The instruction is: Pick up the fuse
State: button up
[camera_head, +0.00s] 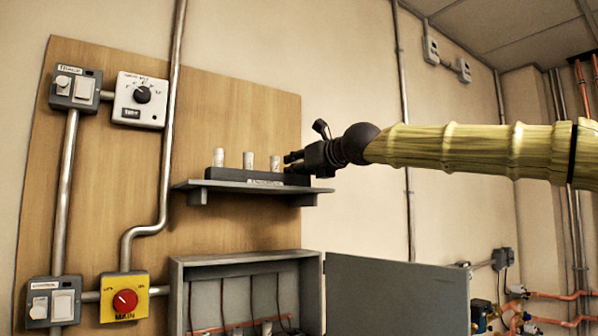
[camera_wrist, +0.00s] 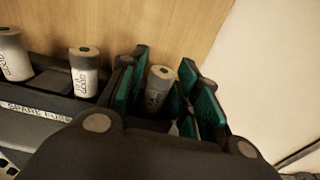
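Three pale cylindrical fuses stand upright in a dark holder (camera_head: 235,174) on a wall shelf: a left fuse (camera_head: 218,157), a middle fuse (camera_head: 248,160) and a right fuse (camera_head: 275,162). My gripper (camera_head: 289,160) reaches in from the right, its fingertips by the right fuse. In the wrist view, the open teal-padded fingers of my gripper (camera_wrist: 165,92) stand on either side of the right fuse (camera_wrist: 158,88). Its lower end is partly hidden; whether any pad touches it I cannot tell. The middle fuse (camera_wrist: 84,72) and left fuse (camera_wrist: 14,55) stand to the left.
A red main switch (camera_head: 125,301) is at lower left.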

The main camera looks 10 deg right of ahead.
grip_shut()
jog(key=shift+r, duration=0.15)
jog(key=shift+r, duration=1.6)
jog(key=s+a+r+b, duration=0.1)
jog(key=s+b, duration=0.5)
jog(key=s, duration=1)
jog(key=shift+r, duration=0.3)
jog(key=shift+a, duration=0.1)
